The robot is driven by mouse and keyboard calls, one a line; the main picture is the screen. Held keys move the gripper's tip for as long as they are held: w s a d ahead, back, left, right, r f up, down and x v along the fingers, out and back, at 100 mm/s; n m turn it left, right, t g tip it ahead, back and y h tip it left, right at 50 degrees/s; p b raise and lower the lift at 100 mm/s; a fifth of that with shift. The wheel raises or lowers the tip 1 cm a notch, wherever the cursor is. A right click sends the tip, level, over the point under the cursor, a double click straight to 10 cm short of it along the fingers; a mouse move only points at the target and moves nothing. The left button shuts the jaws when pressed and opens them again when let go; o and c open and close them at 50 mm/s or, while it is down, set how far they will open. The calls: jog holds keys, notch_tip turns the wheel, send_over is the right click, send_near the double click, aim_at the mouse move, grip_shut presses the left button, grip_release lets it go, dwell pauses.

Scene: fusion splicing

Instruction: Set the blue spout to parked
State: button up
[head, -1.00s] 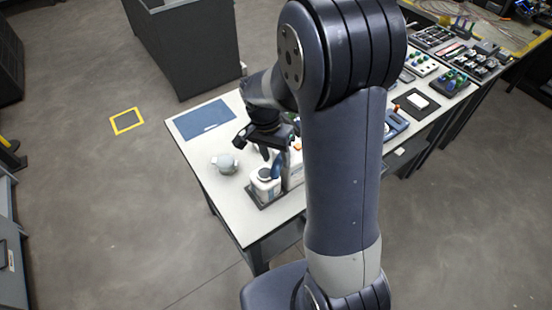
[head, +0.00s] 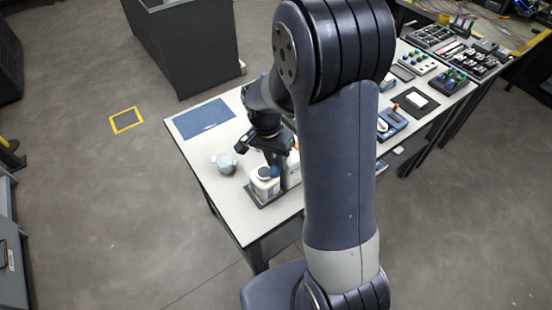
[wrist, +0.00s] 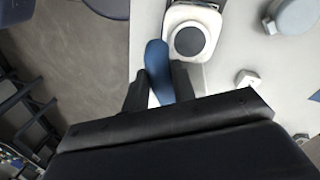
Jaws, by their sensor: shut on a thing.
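The blue spout (wrist: 157,62) is a rounded blue piece beside the dark round cap (wrist: 190,39) of a white bottle (wrist: 181,13). In the wrist view it lies between my two dark fingers, and its lower part runs down between them. My gripper (wrist: 160,80) is shut on it. In the head view my gripper (head: 274,163) points down just behind the white bottle (head: 262,189). There only a small bit of the blue spout (head: 276,171) shows below the fingers; the rest is hidden.
A grey rounded vessel (head: 227,163) stands left of the bottle. A blue mat (head: 203,119) lies at the table's far left. A white container (head: 293,170), partly hidden by my arm, stands right of the bottle. A small white block (wrist: 247,79) shows in the wrist view.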

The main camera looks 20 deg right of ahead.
grip_shut()
jog(key=shift+s+d+n+t+h+b, duration=0.15)
jog(key=shift+d+n+b, duration=0.25)
jog(key=shift+n, duration=0.85)
jog(key=shift+s+d+n+t+h+b, duration=0.1)
jog(key=shift+s+d+n+t+b, duration=0.35)
jog(key=shift+n, duration=0.75)
jog(key=shift+s+d+n+h+b, duration=0.15)
jog(key=shift+d+n, duration=0.4)
jog(key=shift+n, duration=0.7)
jog(key=shift+w, duration=0.1)
jog(key=o, duration=0.9)
grip_release()
jog(key=v, duration=1.1)
jog(key=shift+d, duration=0.2)
